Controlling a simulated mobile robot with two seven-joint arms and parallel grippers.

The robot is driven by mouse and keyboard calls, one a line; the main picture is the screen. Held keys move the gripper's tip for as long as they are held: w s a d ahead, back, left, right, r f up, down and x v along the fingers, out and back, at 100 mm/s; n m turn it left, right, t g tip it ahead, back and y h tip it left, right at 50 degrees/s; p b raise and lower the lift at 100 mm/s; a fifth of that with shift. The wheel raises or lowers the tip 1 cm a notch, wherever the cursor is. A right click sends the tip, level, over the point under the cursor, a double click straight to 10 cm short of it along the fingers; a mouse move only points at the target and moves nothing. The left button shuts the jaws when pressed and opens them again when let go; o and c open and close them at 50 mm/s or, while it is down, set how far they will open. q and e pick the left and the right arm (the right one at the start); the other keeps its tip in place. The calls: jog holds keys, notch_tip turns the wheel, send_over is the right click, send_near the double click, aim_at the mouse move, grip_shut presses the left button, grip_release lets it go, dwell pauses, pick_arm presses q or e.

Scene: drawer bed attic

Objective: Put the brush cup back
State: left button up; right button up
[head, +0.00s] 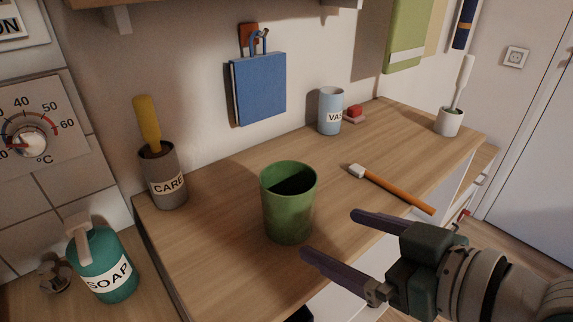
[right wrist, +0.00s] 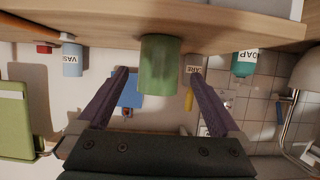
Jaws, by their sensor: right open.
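An empty-looking green cup (head: 288,212) stands upright on the wooden counter; its inside is dark. A brush with an orange handle (head: 400,190) and pale head lies on the counter to its right. My right gripper (head: 330,232) is open, its two fingers pointing toward the green cup from the right. In the right wrist view, which is upside down, the green cup (right wrist: 160,68) appears centred between the fingertips (right wrist: 159,74), seemingly just beyond them and not held. My left gripper is not in view.
A grey CARE cup (head: 168,190) holds a yellow-handled tool. A blue VAS-labelled cup (head: 328,112), a red item (head: 354,112) and a white cup (head: 449,122) with a white brush stand farther back. A SOAP bottle (head: 103,268) is at left. The counter (head: 225,185) is bare around the green cup.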

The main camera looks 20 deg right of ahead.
jog(key=s+d+m+g+h, duration=0.1)
jog(key=s+g+h, duration=0.3)
jog(key=s+g, duration=0.5)
jog(key=s+m, duration=0.1)
jog(key=s, duration=0.6)
jog(key=shift+s+d+r, duration=0.15)
jog(key=shift+d+r, duration=0.05)
jog(key=shift+d, duration=0.2)
